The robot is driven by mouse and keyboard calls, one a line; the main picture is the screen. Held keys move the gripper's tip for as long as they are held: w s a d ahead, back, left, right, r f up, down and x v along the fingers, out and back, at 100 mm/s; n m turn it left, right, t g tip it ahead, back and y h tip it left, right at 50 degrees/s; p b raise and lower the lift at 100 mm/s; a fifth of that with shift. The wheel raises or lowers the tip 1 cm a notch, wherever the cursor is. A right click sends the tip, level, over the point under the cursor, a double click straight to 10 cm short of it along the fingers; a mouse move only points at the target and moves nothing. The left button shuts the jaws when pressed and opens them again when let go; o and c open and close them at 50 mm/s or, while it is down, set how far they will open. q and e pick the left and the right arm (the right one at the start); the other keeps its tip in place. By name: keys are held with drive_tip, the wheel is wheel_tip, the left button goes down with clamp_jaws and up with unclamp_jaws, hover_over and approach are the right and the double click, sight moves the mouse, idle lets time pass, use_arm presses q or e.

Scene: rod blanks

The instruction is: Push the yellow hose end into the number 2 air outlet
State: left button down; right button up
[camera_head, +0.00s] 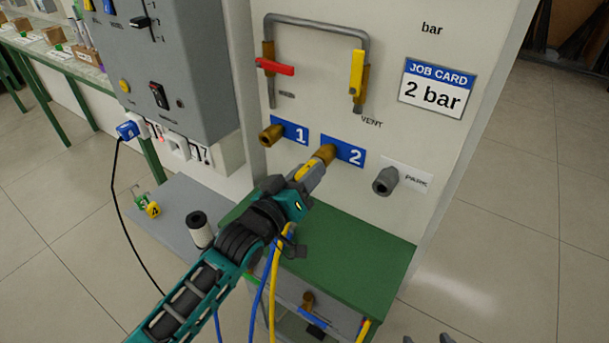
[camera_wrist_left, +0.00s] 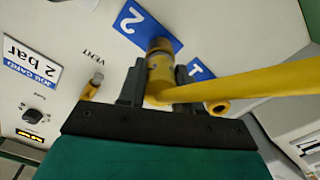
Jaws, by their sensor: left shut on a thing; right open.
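My left gripper (camera_head: 310,177) is shut on the yellow hose end (camera_wrist_left: 158,78), right at the panel. The hose end lines up with the brass number 2 air outlet (camera_head: 325,153) and meets its mouth in the left wrist view (camera_wrist_left: 160,45). The fingers hide part of the joint, so I cannot tell how deep it sits. The yellow hose (camera_wrist_left: 250,82) runs off to the right there and hangs below my wrist in the head view (camera_head: 275,280). My right gripper (camera_head: 427,339) is open, with only its fingertips showing at the bottom edge.
The brass number 1 outlet (camera_head: 271,135) is to the left and the grey park stub (camera_head: 385,181) to the right. Red (camera_head: 275,67) and yellow (camera_head: 357,72) valve handles are above. A job card (camera_head: 437,88) reads 2 bar. A blue hose (camera_head: 259,290) hangs beside the yellow one. A green-topped cabinet (camera_head: 370,245) stands below.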

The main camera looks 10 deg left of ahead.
use_arm(q)
drive_tip(key=shift+w+r, duration=0.1)
drive_tip(key=c, duration=0.7)
unclamp_jaws()
drive_tip(key=shift+d, duration=0.1)
drive_tip(key=v, duration=1.3)
drive_tip(key=s+a+f+m+g+y, duration=0.1)
drive_tip(key=s+f+g, duration=0.1)
drive_tip(key=f, duration=0.4)
drive_tip(key=s+a+f+m+g+y, duration=0.1)
drive_tip(key=s+f+g+y, duration=0.1)
drive_tip(key=s+f, duration=0.2)
drive_tip(key=s+a+f+m+g+y, duration=0.1)
drive_tip(key=s+a+f+m, duration=0.1)
drive_tip(key=f, duration=0.6)
drive_tip(key=shift+s+f+g+y, duration=0.2)
drive_tip(key=shift+s+g+y, duration=0.2)
drive_tip(key=shift+s, duration=0.45)
